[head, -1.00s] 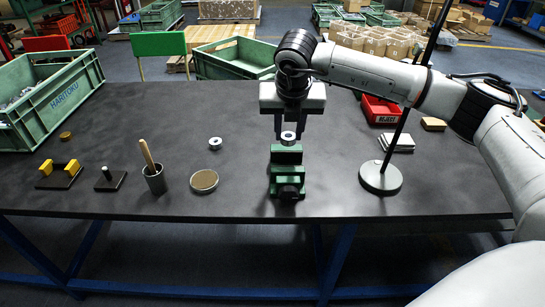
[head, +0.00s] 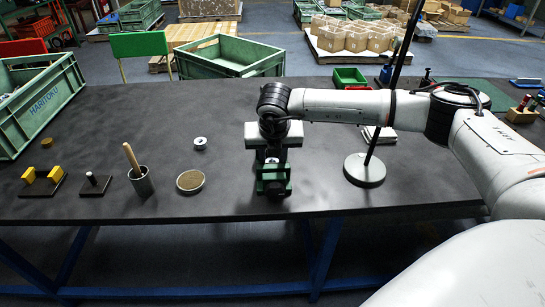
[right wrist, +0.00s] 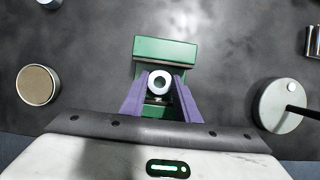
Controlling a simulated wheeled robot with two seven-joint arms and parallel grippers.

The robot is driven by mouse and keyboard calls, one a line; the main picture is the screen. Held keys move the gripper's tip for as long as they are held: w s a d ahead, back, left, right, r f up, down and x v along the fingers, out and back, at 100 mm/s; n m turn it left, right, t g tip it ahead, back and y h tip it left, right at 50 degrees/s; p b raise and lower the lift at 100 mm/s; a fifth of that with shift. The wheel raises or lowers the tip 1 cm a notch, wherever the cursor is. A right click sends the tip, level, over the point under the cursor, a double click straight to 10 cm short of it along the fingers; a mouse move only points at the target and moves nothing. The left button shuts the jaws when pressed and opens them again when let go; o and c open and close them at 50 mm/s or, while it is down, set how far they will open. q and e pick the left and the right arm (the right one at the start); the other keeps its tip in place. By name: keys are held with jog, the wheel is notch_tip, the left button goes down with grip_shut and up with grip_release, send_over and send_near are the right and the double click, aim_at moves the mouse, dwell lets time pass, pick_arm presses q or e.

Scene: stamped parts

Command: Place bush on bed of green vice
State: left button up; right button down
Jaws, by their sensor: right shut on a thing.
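The green vice (head: 273,178) stands near the front edge of the dark table; it also shows in the right wrist view (right wrist: 165,50). My right gripper (head: 272,154) points down over the vice. In the right wrist view its purple fingers (right wrist: 159,88) are shut on the bush (right wrist: 159,76), a pale metal ring with a dark hole. The bush appears over the vice's bed, just in front of the green block. I cannot tell whether it touches the bed. In the head view the bush is hidden by my gripper. My left gripper is not in view.
Left of the vice are another metal ring (head: 200,143), a round brown-topped dish (head: 190,181), a grey cup with a wooden handle (head: 141,181) and a yellow-blocked fixture (head: 42,180). A lamp stand's round base (head: 365,170) is to the right. The table between is clear.

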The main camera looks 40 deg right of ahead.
jog(key=c, duration=1.4)
grip_release()
jog(key=shift+o, duration=0.2)
